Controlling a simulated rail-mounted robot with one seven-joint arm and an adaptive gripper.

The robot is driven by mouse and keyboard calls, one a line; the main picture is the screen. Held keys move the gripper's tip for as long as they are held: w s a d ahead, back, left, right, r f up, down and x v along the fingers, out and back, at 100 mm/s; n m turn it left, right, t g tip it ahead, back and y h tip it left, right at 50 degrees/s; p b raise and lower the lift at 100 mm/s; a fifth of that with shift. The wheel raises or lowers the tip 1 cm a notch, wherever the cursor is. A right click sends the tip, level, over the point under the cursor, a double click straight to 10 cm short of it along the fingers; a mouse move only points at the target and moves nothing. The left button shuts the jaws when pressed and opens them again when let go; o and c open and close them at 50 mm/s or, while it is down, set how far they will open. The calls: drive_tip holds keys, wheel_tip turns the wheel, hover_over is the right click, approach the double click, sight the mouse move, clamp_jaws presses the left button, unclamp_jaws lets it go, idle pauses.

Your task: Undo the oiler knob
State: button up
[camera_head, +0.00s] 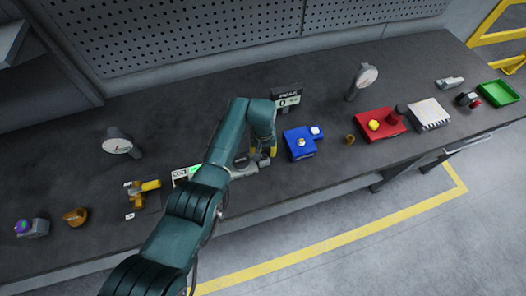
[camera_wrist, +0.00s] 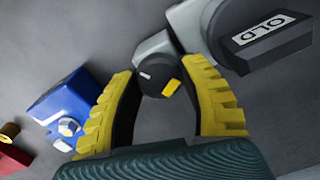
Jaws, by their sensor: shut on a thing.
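The oiler knob (camera_wrist: 150,78) is a small dark round cap with a yellow mark and a small pale mark. It sits on a grey fitting (camera_wrist: 152,48) in the wrist view. My gripper (camera_wrist: 162,72) has its two yellow-ridged fingers on either side of the knob and is shut on it. In the head view my gripper (camera_head: 262,157) is low over the bench, at the grey fitting's right end, and the knob itself is hidden there. A dark housing (camera_wrist: 262,38) with a label reading OLD adjoins the fitting.
A blue box (camera_head: 299,144) with a pale knob stands close right of my gripper. My arm covers part of the bench left of the fitting. A yellow-handled valve (camera_head: 146,187) is farther left, a red box (camera_head: 380,124) farther right.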

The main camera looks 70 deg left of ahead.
sight(263, 152)
drive_tip(key=n, duration=0.5)
drive_tip(key=shift+f+n, duration=0.1)
drive_tip(key=shift+n, duration=0.2)
drive_tip(key=n, duration=0.4)
drive_tip(key=shift+n, duration=0.4)
drive_tip(key=o, duration=1.2)
wheel_tip(263, 152, up, 12)
drive_tip(key=shift+r, duration=0.1)
